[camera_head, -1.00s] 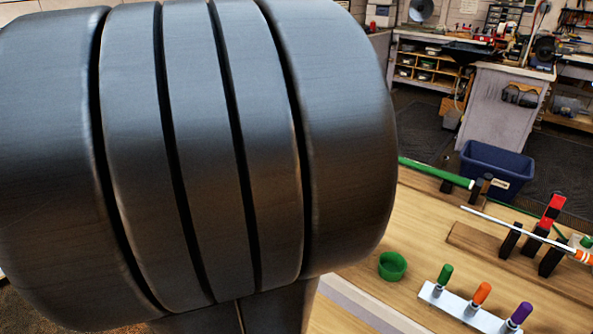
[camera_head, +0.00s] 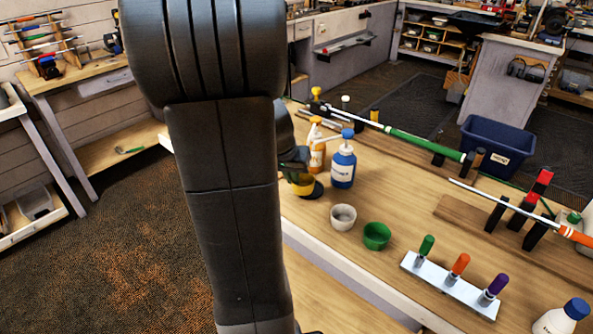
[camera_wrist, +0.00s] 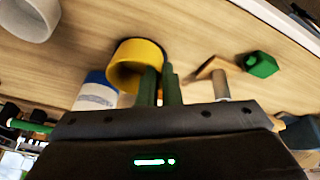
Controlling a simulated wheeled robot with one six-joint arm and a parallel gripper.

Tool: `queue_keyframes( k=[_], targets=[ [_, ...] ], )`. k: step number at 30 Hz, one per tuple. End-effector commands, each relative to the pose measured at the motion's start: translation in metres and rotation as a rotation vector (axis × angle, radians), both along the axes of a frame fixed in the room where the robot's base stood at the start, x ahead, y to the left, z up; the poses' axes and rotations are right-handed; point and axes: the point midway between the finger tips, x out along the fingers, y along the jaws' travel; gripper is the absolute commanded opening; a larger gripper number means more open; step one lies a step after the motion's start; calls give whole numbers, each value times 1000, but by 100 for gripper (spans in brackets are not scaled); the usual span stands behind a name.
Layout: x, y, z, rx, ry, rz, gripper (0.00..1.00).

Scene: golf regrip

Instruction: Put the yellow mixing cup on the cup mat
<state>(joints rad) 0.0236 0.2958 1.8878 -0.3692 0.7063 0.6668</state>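The yellow mixing cup (camera_head: 301,188) is at the left part of the workbench in the head view, partly hidden by my arm. In the wrist view the yellow cup (camera_wrist: 138,52) shows its open mouth. My gripper (camera_wrist: 160,72) has its two dark fingers close together, one before the cup's mouth and one beside it, with the cup's wall between them. My gripper (camera_head: 293,163) is mostly hidden in the head view. A dark round patch (camera_head: 316,191) beside the cup looks like the cup mat; I cannot tell whether the cup touches it.
A grey cup (camera_head: 342,218) and a green cup (camera_head: 376,236) stand near the bench's front edge. A blue-capped bottle (camera_head: 343,167) and an orange spray bottle (camera_head: 317,150) stand close behind the yellow cup. A white rack (camera_head: 449,286) of coloured handles is at the right.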

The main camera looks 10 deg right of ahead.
Motion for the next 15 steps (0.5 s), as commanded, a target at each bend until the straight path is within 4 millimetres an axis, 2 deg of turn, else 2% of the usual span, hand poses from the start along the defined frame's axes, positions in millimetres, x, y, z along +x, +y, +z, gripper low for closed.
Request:
queue_keyframes(
  k=[15],
  targets=[
    [26, -24, -26, 0, 0, 0, 0]
  ],
)
